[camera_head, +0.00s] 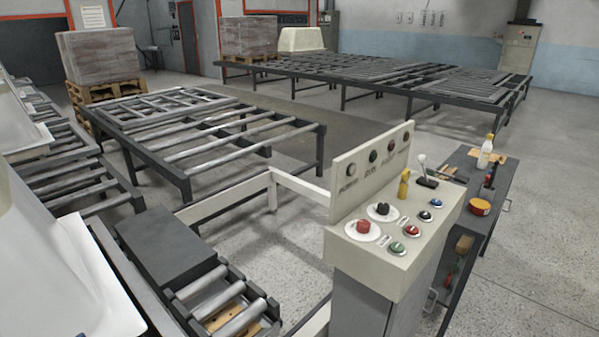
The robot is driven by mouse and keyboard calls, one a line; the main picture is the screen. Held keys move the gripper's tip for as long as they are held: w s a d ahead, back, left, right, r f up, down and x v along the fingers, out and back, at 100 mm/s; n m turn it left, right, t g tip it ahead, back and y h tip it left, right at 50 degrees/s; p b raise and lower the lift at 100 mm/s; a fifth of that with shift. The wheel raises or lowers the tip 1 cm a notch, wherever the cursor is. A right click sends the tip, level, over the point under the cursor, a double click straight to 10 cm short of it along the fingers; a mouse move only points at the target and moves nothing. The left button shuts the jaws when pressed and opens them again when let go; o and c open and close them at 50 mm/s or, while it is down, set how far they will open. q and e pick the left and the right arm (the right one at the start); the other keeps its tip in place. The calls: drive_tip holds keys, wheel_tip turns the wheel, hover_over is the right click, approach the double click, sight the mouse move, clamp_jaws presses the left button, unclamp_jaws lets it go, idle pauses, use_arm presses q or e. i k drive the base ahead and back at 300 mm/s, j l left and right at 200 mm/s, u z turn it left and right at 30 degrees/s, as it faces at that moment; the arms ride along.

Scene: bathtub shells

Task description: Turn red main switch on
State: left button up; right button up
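A beige control console (395,215) stands right of centre on a grey cabinet. On its sloped top, at the front left, a red rotary switch (363,227) sits on a white round plate. Behind it is a black rotary switch (382,209) on a similar plate. Small red (411,231) and green (397,248) buttons lie to the right and front, with blue and black buttons further back. The setting of the red switch is too small to tell. Neither of my grippers is in view.
A dark workbench (480,180) with a bottle and a yellow-red tin stands right of the console. Roller conveyors (200,130) fill the left and back. A white tub shell (60,260) is at the left edge. Open floor (540,240) lies at the right.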

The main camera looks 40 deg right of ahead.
sight(363, 226)
drive_tip(key=z, duration=1.75)
